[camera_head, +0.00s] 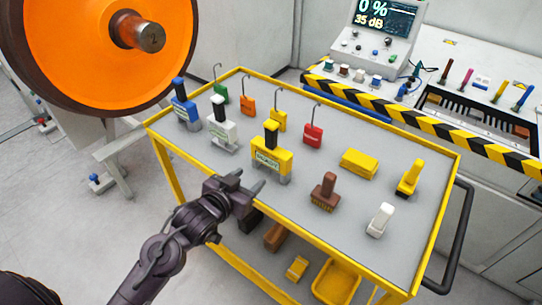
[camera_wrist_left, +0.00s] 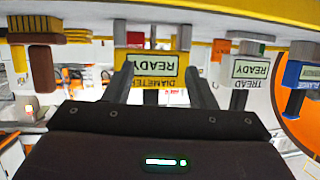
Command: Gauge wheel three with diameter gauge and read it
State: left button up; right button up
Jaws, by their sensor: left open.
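The diameter gauge (camera_head: 268,158) is a yellow block with a black handle, upright on the grey-topped cart. In the left wrist view, which shows the scene upside down, the diameter gauge (camera_wrist_left: 150,67) has a panel lettered READY and DIAMETER. My left gripper (camera_head: 250,181) is open and empty, just in front of the gauge on its near side. In the wrist view its fingers (camera_wrist_left: 160,78) point at the gauge, one towards each side; whether they touch it I cannot tell.
The yellow-framed cart (camera_head: 208,88) also holds a white tread gauge (camera_head: 222,132), a blue flange gauge (camera_head: 184,112), several hooked tags, a brown brush (camera_head: 324,192), a yellow block (camera_head: 359,163) and a white item (camera_head: 380,220). A console screen (camera_head: 385,17) reads 0 % and 35 dB.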

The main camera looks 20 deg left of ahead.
aim_at(268, 140)
pick_arm(q)
jog(key=w+r+t+h, duration=0.1)
jog(key=r, duration=0.1)
jog(key=w+r+m+t+h, duration=0.1)
jog(key=r, duration=0.1)
jog(key=w+r+t+h, duration=0.1)
jog(key=r, duration=0.1)
jog(key=shift+d+r+h, duration=0.15)
jog(key=shift+d+h, duration=0.15)
jog(key=shift+d, duration=0.05)
jog(key=p+x, duration=0.2)
jog(key=x, duration=0.5)
jog(key=shift+w, duration=0.2)
jog(key=shift+s, duration=0.1)
grip_shut()
pick_arm(e)
notch_tip(268, 140, up, 2)
jog(key=shift+w+a+r, duration=0.1)
jog(key=shift+w+a, duration=0.05)
